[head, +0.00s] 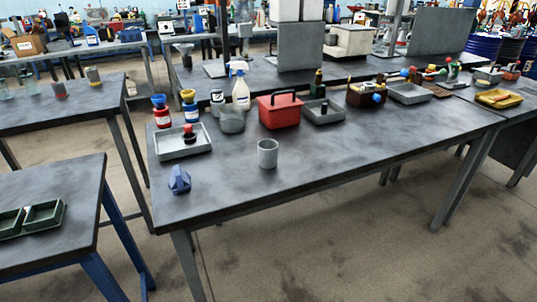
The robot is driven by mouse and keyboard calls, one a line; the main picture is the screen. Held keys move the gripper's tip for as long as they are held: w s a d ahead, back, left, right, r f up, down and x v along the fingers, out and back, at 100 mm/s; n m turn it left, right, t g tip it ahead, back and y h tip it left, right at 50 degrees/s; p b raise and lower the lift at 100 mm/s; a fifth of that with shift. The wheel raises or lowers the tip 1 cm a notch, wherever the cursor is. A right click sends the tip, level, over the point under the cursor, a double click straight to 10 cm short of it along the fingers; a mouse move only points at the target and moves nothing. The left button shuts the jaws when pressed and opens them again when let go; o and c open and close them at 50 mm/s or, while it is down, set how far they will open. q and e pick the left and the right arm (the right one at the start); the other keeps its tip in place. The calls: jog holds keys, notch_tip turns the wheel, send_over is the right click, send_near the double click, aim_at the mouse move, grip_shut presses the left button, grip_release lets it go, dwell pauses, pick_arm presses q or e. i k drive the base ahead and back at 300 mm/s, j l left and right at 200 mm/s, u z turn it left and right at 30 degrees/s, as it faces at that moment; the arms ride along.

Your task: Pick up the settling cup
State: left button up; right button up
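A grey, upright cylindrical cup (267,154) stands alone near the front edge of the dark workbench (340,150); it looks like the settling cup. Behind it to the left is a wider grey vessel (232,121). Neither of my grippers shows in the head view. The cup's inside is too small to tell whether it holds anything.
A small blue faceted object (179,181) is left of the cup. A grey tray (172,148), red toolbox (280,112) and white spray bottle (240,90) stand behind. A grey tray (322,117) is further right. The bench's front right is clear.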

aim_at(268, 154)
jog(key=i+l, duration=0.35)
jog(key=i+l+z, duration=0.1)
jog(key=i+l, duration=0.3)
jog(key=i, duration=0.15)
